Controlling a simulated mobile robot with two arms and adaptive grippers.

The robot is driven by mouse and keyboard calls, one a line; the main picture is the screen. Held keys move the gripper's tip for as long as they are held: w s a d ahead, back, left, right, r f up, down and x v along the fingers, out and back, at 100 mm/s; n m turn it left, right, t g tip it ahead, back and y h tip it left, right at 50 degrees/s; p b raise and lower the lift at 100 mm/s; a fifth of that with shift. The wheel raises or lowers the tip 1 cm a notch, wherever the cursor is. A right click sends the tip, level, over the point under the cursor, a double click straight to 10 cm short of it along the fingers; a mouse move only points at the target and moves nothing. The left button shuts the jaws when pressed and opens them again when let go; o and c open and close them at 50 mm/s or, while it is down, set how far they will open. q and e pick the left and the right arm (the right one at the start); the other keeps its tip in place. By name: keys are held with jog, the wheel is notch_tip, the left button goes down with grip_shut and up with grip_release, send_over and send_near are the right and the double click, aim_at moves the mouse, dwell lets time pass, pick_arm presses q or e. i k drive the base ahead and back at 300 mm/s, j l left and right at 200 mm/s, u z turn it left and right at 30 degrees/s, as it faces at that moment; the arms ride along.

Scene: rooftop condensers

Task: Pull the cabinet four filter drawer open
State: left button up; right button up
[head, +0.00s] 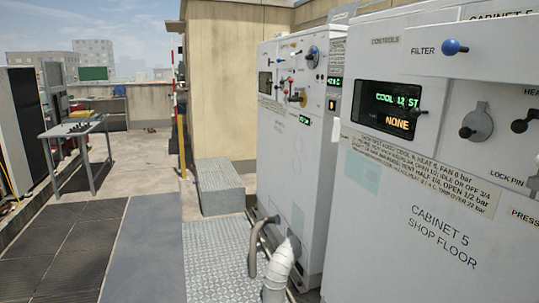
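Cabinet 5 (430,235), white and labelled "CABINET 5 SHOP FLOOR", fills the right side close by. Its filter drawer (490,60) has a blue knob (455,47) and the word "FILTER", and looks shut. Beyond it stands a similar white cabinet (285,160) whose name I cannot read, so I cannot tell if it is cabinet four. That one has a dark knob with blue on it (313,55) near its top right, plus red and yellow controls. Whether a drawer there is open is too small to tell. Neither gripper is in view.
A pipe (277,278) rises at the far cabinet's foot. Metal plate flooring (215,255) and a raised step (218,185) lie left of the cabinets. A table (78,128) and dark racks (22,125) stand at left. Dark mats (65,250) cover open floor.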

aim_at(296, 61)
jog(key=i+j+u, duration=0.25)
jog(key=i, duration=0.65)
jog(key=i+u, duration=0.3)
jog(key=i, duration=0.6)
